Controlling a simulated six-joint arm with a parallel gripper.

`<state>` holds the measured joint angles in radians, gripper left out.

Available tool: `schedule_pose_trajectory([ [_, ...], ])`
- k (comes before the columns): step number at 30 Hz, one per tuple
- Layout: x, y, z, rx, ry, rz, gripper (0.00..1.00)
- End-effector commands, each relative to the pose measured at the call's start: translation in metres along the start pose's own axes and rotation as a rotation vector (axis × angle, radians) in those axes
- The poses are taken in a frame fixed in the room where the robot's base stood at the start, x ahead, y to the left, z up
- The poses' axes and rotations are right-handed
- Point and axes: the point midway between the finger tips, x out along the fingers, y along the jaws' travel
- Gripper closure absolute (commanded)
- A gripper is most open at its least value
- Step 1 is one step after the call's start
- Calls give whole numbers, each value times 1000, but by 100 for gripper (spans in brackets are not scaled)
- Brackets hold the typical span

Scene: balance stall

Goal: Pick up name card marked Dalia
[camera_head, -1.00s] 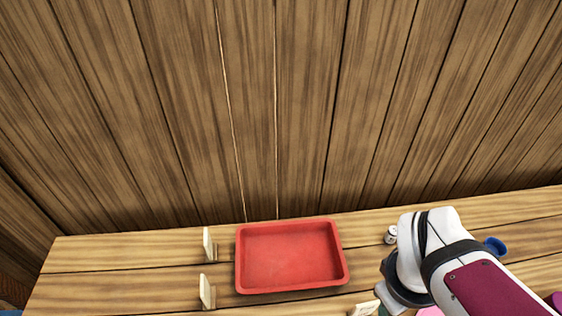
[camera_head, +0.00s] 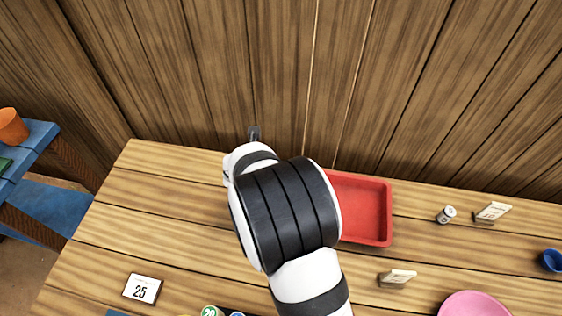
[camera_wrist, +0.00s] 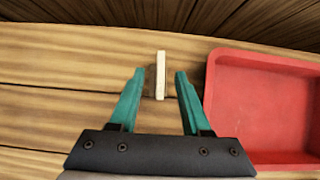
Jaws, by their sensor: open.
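My gripper (camera_wrist: 159,78) is open, with one teal finger on each side of the card and visible gaps to both. In the head view my arm hides this card, and only a dark tip of my gripper (camera_head: 254,133) shows. Two more cards in holders stand on the right, one in front (camera_head: 399,277) and one farther back (camera_head: 493,212); their names are unreadable.
A red tray (camera_head: 383,239) lies right of my arm; its wall (camera_wrist: 213,95) is close to my right finger. A small can (camera_head: 446,214), blue cup (camera_head: 551,260), pink bowl (camera_head: 475,305) and a "25" card (camera_head: 141,290) are on the counter. A plank wall (camera_head: 420,90) stands behind.

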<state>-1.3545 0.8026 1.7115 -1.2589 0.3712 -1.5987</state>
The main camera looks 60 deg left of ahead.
Motion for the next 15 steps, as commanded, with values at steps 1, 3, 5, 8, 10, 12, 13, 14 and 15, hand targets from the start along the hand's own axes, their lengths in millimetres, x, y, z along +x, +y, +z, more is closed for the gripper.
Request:
schedule_pose_trajectory([
  [1,10,0,0,1,2,-2,52],
  [3,25,0,1,2,2,-3,52],
  [5,36,0,1,3,2,-3,52],
  [8,46,1,1,2,1,-2,52],
  [10,48,1,2,2,0,-1,52],
  [12,47,1,2,2,0,-1,52],
  [13,47,1,2,2,0,-1,52],
  [14,47,1,2,3,0,-1,52],
  [15,47,1,2,3,0,-1,58],
])
